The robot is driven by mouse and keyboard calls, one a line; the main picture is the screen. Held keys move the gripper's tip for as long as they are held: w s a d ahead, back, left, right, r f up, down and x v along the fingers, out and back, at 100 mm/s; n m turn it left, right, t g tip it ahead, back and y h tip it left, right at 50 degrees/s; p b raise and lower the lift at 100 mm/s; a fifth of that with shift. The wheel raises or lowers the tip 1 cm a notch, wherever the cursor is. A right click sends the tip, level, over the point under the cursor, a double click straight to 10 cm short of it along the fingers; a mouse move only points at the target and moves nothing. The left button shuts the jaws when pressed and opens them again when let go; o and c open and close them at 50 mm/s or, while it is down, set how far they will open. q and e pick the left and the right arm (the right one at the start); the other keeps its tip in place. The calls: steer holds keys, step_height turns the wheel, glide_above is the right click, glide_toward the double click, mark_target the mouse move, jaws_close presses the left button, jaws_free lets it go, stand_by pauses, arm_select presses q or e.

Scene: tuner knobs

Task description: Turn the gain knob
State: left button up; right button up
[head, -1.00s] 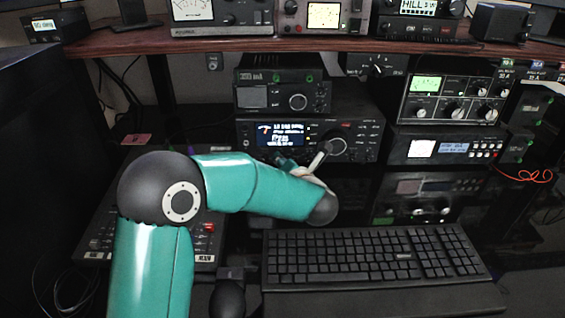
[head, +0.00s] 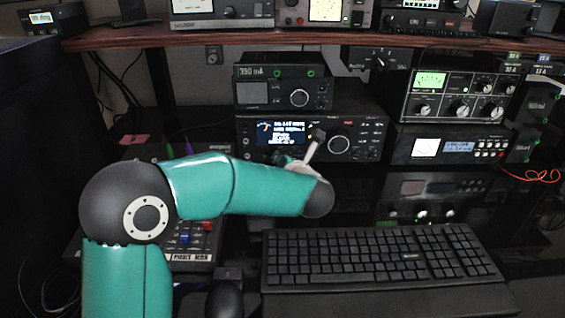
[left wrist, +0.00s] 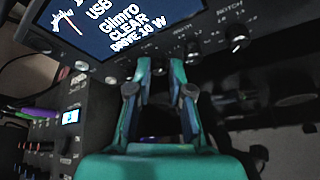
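The radio transceiver (head: 375,116) stands under the shelf, with a lit display (head: 281,134) and a large dial (head: 340,142). My left gripper (head: 284,160) is at the radio's front below the display, partly hidden by my arm. In the left wrist view its two fingertips (left wrist: 161,64) are apart, just below the display's lower edge (left wrist: 122,72). A small dark knob seems to lie between them; contact cannot be told. More small knobs (left wrist: 193,54) (left wrist: 238,44) sit to the right. I cannot read which knob is the gain. My right gripper is out of view.
A smaller unit (head: 285,72) sits on the radio. A keyboard (head: 380,260) lies in front. A desk console (head: 190,240) is behind my left arm. Meter and knob boxes (head: 463,95) stand to the right, under a wooden shelf (head: 300,42).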

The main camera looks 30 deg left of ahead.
arm_select(q)
steer(key=o, duration=0.3)
